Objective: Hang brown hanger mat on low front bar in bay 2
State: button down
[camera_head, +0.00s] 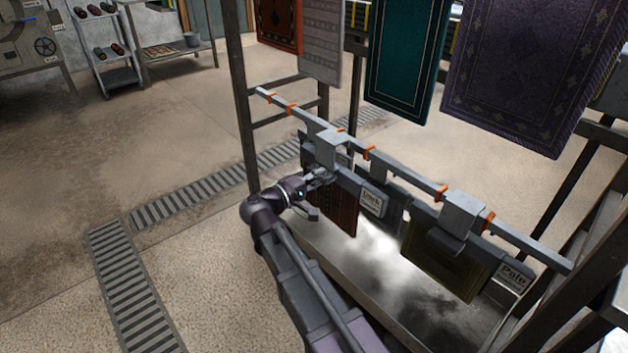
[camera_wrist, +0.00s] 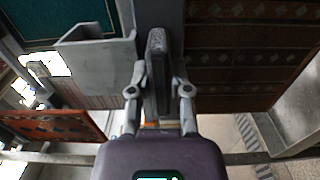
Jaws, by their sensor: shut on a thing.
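The brown hanger mat (camera_head: 335,207) hangs below a grey hanger; its patterned face fills the right of the wrist view (camera_wrist: 245,65). My gripper (camera_head: 318,178) is shut on the hanger's dark upright grip (camera_wrist: 157,75), which sits between both fingers in the wrist view. The hanger's grey hook (camera_head: 324,142) is at the low front bar (camera_head: 400,167), toward its left part, between orange marks. It appears over the bar, but I cannot tell whether it bears on it. The mat hangs roughly upright, its upper edge partly hidden by my gripper.
An olive mat (camera_head: 445,258) hangs from another hanger farther right on the same bar. Larger rugs, including a teal one (camera_head: 408,55), hang above. A rack post (camera_head: 242,100) stands left.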

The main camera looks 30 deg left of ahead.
aim_at(341, 165)
jog(key=shift+x, duration=4)
jog(key=shift+a+f+b, duration=0.1)
jog(key=shift+f+b, duration=1.4)
